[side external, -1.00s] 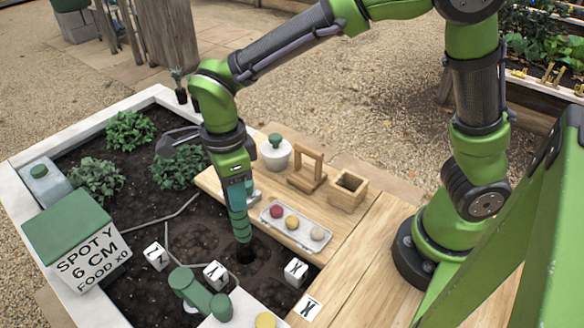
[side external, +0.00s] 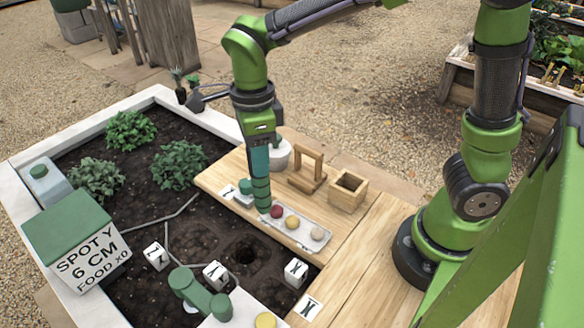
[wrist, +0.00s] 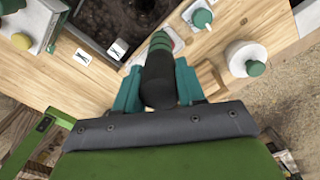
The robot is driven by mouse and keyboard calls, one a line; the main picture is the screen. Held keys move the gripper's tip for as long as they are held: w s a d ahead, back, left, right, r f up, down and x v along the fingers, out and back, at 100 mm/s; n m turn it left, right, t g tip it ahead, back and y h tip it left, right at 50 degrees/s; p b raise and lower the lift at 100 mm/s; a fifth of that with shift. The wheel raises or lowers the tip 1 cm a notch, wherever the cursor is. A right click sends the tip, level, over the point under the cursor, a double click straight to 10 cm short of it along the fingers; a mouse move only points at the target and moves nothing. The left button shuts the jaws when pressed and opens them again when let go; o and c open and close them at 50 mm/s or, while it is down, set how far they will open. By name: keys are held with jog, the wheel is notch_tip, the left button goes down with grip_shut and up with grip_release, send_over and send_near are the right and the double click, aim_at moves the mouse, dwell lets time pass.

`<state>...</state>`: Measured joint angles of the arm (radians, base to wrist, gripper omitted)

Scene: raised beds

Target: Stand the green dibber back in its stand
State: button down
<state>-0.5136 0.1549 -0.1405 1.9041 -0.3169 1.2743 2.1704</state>
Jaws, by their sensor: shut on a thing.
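My gripper (side external: 260,162) is shut on the green dibber (side external: 261,191) and holds it upright, tip down. The dibber is over the wooden board, beside the left end of the ball tray; whether its tip touches anything is unclear. In the wrist view the teal fingers of my gripper (wrist: 158,88) close around the dibber's dark handle, and the banded green dibber (wrist: 160,42) points away. A small wooden block with a square opening (side external: 347,191), which looks like the stand, sits empty to the right of my gripper.
A wooden frame (side external: 318,166) stands between my gripper and the block. A white jar with a green knob (side external: 279,156) is close behind my gripper. The tray (side external: 304,243) holds coloured balls. The soil bed (side external: 190,235) has a dark hole (side external: 245,251) and lettered cubes around it.

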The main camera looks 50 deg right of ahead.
jog(key=s+d+r+m, duration=0.3)
jog(key=s+d, duration=0.2)
jog(key=d, duration=0.3)
jog(key=s+d+r+m, duration=0.3)
jog(key=s+d+r, duration=0.15)
jog(key=d, duration=0.35)
notch_tip(320, 180, down, 11)
jog(key=s, duration=0.1)
jog(key=shift+s+d+r, duration=0.2)
jog(key=shift+s+d, duration=0.05)
jog(key=shift+d, duration=0.15)
jog(key=shift+f, duration=0.1)
jog(key=c, duration=0.7)
grip_release()
jog(key=shift+o, duration=0.2)
